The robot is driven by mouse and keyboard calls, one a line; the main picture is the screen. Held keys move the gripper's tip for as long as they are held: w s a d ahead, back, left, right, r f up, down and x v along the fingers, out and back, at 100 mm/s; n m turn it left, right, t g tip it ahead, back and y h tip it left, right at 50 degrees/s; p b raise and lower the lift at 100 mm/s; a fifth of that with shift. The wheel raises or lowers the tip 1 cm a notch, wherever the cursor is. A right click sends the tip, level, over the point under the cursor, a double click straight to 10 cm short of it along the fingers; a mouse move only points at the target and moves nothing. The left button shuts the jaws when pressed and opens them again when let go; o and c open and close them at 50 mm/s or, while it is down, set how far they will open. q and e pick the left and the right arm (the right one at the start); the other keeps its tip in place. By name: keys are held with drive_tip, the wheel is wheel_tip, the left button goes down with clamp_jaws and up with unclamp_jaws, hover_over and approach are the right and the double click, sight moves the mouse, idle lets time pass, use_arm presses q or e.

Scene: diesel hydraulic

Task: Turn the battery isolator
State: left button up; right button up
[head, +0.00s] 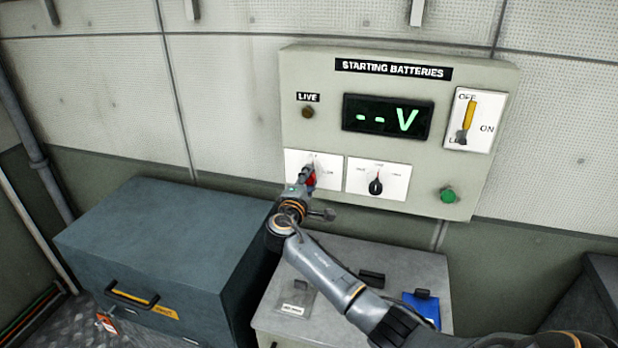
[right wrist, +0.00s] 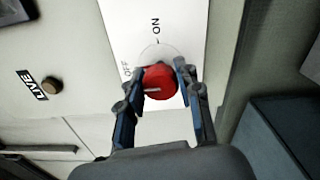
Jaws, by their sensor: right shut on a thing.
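The battery isolator is a red rotary knob (right wrist: 159,83) on a white plate marked ON and OFF; its pale pointer line shows in the right wrist view. In the head view the red knob (head: 311,180) is mostly hidden behind my right gripper (head: 306,178), at the lower left of the starting batteries panel (head: 320,75). In the right wrist view my right gripper (right wrist: 155,85) has one finger on each side of the knob and is shut on it. The display (head: 388,117) reads "-- V". My left gripper is not in view.
A black selector knob (head: 376,186) sits right of the isolator, a green button (head: 448,195) at lower right, a yellow-handled switch (head: 469,114) at upper right. The LIVE lamp (head: 308,112) looks dark. A blue-grey chest (head: 170,235) and a grey box (head: 345,262) stand below.

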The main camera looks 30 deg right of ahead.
idle(0.4)
drive_tip(key=o, duration=1.2)
drive_tip(key=shift+c, duration=0.2)
drive_tip(key=v, duration=1.2)
